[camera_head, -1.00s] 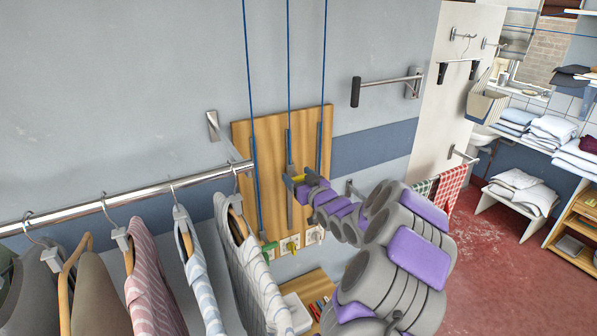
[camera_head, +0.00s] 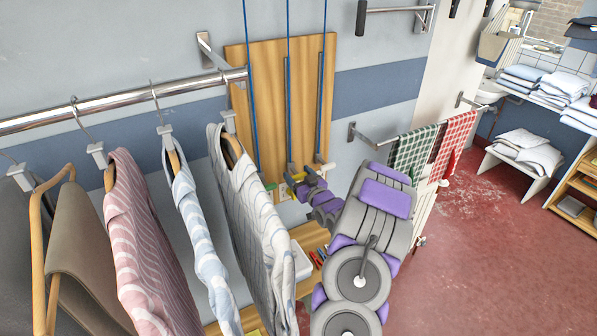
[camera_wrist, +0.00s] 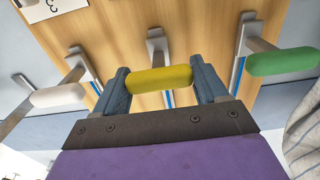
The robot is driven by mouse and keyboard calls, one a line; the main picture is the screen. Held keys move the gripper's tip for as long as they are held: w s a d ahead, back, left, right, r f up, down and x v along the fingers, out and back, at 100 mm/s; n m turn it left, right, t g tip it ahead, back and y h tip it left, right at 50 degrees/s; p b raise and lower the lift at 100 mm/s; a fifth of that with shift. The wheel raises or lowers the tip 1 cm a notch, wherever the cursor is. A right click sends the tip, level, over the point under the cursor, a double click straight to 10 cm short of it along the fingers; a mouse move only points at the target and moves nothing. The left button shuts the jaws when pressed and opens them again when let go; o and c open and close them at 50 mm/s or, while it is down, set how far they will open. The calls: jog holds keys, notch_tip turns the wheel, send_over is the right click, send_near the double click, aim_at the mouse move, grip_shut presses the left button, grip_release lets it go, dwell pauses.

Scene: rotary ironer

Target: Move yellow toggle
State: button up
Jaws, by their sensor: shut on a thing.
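The yellow toggle (camera_wrist: 158,80) is a rounded bar on a metal lever at the middle slot of a wooden board (camera_head: 265,85). In the wrist view my gripper (camera_wrist: 160,82) has one finger at each end of the bar and is shut on it. In the head view my gripper (camera_head: 298,178) is at the board's lower edge, and only a small bit of yellow shows there. A green toggle (camera_wrist: 283,62) is to the right in the wrist view and a white toggle (camera_wrist: 57,95) to the left, both apart from the fingers.
Blue cords (camera_head: 288,80) run up from the slots. A steel rail with hanging shirts (camera_head: 245,200) is close on the left. A wooden shelf (camera_head: 308,238) is below the board. Checked towels (camera_head: 415,150) hang on the right, with open red floor (camera_head: 480,260) beyond.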

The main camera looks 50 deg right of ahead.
jog(key=shift+s+f, duration=0.1)
jog(key=shift+f, duration=0.2)
jog(key=o, duration=1.1)
jog(key=shift+c, duration=0.2)
jog(key=o, duration=0.4)
jog(key=shift+d, duration=0.1)
jog(key=shift+c, duration=0.2)
jog(key=shift+s+r, duration=0.1)
jog(key=v, duration=1.7)
jog(key=shift+b, duration=0.4)
jog(key=shift+d, duration=0.1)
